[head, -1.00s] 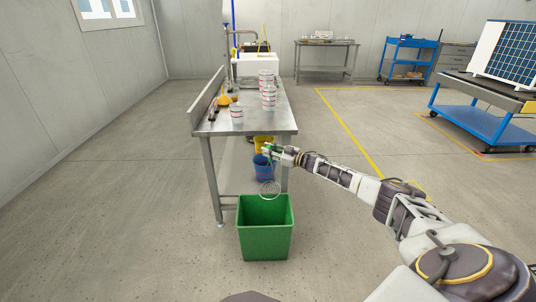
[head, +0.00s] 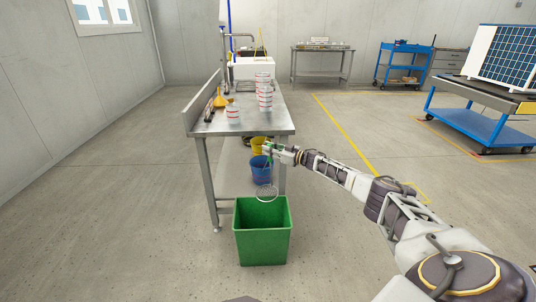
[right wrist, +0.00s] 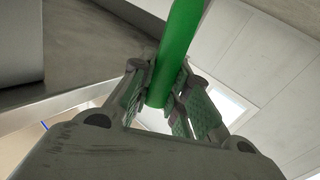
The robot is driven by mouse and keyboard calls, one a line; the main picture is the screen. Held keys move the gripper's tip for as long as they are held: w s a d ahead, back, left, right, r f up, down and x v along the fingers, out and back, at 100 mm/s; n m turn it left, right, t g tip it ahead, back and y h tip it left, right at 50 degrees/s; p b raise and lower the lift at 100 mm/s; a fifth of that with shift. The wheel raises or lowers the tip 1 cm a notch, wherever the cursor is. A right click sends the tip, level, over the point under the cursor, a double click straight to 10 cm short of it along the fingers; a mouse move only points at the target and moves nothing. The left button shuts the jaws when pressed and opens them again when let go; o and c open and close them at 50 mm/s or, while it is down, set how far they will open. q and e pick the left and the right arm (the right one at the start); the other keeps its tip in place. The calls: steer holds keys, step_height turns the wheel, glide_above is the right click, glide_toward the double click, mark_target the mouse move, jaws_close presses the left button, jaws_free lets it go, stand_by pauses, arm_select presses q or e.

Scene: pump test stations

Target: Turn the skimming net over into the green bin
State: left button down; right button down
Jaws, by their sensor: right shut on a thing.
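The green bin (head: 263,246) stands open on the floor in front of the steel table's near end. My right gripper (head: 270,149) is shut on the green handle of the skimming net (head: 267,193). The net's round mesh hoop hangs below the gripper, in front of the bin's far rim as seen from the head. I cannot tell its exact height over the opening, or whether anything lies in it. In the right wrist view the green handle (right wrist: 178,50) sits between the finger pads. My left gripper is not in view.
The steel table (head: 262,126) carries stacked white tubs (head: 265,92), a single tub (head: 233,116) and a yellow funnel (head: 221,101). A blue bucket (head: 261,171) and a yellow bucket (head: 258,147) are beyond the bin. Floor to the bin's left is clear.

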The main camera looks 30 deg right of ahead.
steer(key=shift+w+d+f+m+b, duration=0.2)
steer(key=shift+d+b, duration=0.3)
steer(key=shift+b, duration=0.35)
steer(key=shift+w+d+f+m+b, duration=0.15)
steer(key=shift+w+d+m+b, duration=0.3)
steer(key=shift+b, duration=0.4)
steer(key=shift+w+d+f+m+b, duration=0.15)
steer(key=shift+d+b, duration=0.4)
steer(key=shift+b, duration=0.3)
steer(key=shift+s, duration=0.1)
